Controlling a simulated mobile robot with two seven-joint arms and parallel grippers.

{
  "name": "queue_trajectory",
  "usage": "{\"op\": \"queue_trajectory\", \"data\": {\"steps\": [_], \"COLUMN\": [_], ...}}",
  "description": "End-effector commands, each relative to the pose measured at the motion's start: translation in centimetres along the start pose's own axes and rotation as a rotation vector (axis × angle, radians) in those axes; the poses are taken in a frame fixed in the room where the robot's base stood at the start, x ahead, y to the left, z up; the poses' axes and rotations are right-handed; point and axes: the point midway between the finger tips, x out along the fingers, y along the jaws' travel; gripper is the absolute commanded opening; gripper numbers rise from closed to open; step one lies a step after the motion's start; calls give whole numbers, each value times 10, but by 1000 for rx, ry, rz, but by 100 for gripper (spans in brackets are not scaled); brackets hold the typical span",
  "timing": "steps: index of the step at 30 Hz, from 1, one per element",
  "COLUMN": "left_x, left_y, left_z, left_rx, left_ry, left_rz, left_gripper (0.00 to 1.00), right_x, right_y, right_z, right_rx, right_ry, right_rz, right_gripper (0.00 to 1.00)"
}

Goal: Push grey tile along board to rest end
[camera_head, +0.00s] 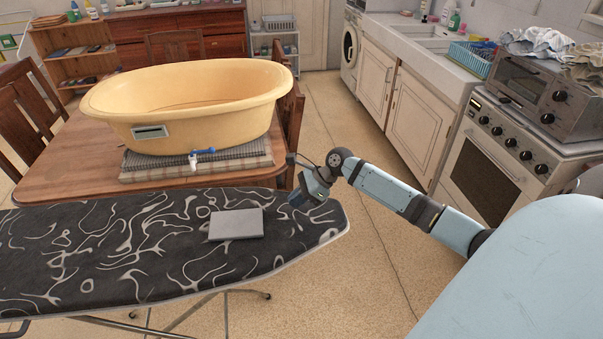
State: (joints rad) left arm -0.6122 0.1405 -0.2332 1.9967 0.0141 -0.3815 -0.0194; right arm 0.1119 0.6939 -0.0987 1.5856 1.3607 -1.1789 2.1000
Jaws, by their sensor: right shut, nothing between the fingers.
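The grey tile (236,225) lies flat on the ironing board (150,258), which has a dark cover with white squiggles. The tile is near the board's rounded right end, close to the far edge. My right gripper (296,200) is shut and empty, over the far edge of the board's right end. It is to the right of the tile, with a gap between them. My left gripper is not in view.
A wooden table (60,170) behind the board carries a yellow tub (190,105) on a folded mat (150,173). An oven (500,165) and cabinets (405,105) line the right. Open floor (340,275) lies right of the board.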

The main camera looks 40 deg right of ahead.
Motion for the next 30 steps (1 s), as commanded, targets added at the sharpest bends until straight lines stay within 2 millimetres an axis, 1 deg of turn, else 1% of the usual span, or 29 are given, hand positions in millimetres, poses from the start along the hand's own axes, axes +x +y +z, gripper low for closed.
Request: {"op": "queue_trajectory", "data": {"steps": [1, 6, 12, 18, 27, 30], "left_x": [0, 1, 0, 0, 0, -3], "left_y": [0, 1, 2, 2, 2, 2], "left_z": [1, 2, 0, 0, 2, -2], "left_rx": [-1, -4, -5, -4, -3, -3], "left_ry": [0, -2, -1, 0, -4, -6], "left_rz": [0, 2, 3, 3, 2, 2], "left_gripper": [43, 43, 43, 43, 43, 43], "right_x": [12, 48, 67, 75, 75, 76], "right_y": [0, 0, 0, 0, 0, 0], "right_z": [0, 0, 20, 27, 28, 31], "right_rx": [1, 0, -2, -2, -1, 0], "right_ry": [-1, 0, 0, 2, 2, 1], "right_rz": [1, 1, -1, -2, -1, -1], "right_gripper": [0, 0, 0, 0, 0, 0]}}
